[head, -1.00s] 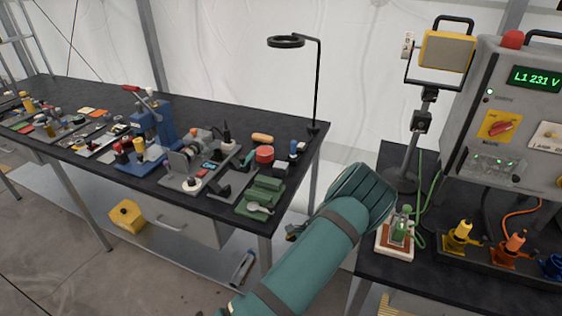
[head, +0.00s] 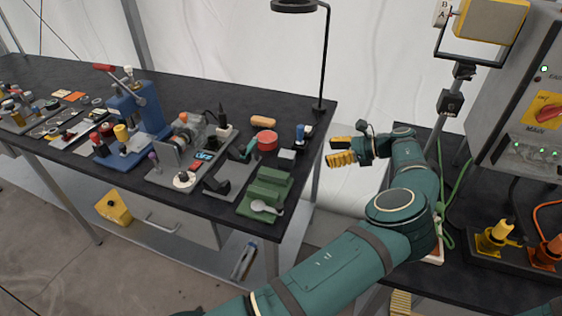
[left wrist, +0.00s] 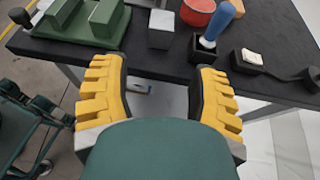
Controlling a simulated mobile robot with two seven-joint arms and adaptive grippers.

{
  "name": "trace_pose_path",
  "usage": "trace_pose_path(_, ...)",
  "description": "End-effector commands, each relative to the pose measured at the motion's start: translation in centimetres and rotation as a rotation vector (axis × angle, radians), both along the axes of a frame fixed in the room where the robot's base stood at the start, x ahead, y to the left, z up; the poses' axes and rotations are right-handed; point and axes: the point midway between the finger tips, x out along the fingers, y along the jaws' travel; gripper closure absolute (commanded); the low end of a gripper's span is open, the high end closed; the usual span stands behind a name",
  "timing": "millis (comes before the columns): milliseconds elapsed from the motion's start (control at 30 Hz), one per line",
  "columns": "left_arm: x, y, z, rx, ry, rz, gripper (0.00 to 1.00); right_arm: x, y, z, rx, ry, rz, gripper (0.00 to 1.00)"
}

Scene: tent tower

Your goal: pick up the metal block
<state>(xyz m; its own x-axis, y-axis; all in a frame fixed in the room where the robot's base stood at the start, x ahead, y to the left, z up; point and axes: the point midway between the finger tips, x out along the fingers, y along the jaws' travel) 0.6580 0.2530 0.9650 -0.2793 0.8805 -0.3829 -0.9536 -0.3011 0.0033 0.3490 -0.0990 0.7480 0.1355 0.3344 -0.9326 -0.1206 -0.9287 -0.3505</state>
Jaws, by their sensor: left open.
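The metal block (head: 287,155) is a small grey cube on the black workbench, near its right end. In the left wrist view the metal block (left wrist: 161,30) stands close to the bench edge, ahead of the space between the fingers. My left gripper (head: 334,151) has yellow fingers and is just off the bench's right end, to the right of the block and apart from it. In the left wrist view the gripper (left wrist: 158,68) is open and empty. My right gripper is not in view.
Near the block are a green stand (head: 266,190) with a spoon, a red round tin (head: 267,141), a blue-handled tool (left wrist: 225,18) in a dark holder and a black lamp pole (head: 323,60). A second bench with a power box (head: 525,120) stands right.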

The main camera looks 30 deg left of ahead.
Motion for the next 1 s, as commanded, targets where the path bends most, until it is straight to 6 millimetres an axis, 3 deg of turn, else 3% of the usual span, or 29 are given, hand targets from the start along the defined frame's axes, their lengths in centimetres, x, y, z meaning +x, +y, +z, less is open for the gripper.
trace_pose_path(167,-0.2,0.6,-1.0,0.001,0.0,0.0,0.4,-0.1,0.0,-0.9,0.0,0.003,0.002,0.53)
trace_pose_path(500,-1.9,5.9,-3.2,0.002,0.001,0.001,0.4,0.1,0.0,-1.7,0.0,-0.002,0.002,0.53)
trace_pose_path(833,-2.6,8.3,-4.2,0.001,-0.001,0.002,0.4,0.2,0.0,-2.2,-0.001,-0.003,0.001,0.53)
trace_pose_path(1000,-3.3,10.6,-5.0,0.003,0.0,0.002,0.4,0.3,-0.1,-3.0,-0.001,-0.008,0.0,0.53)
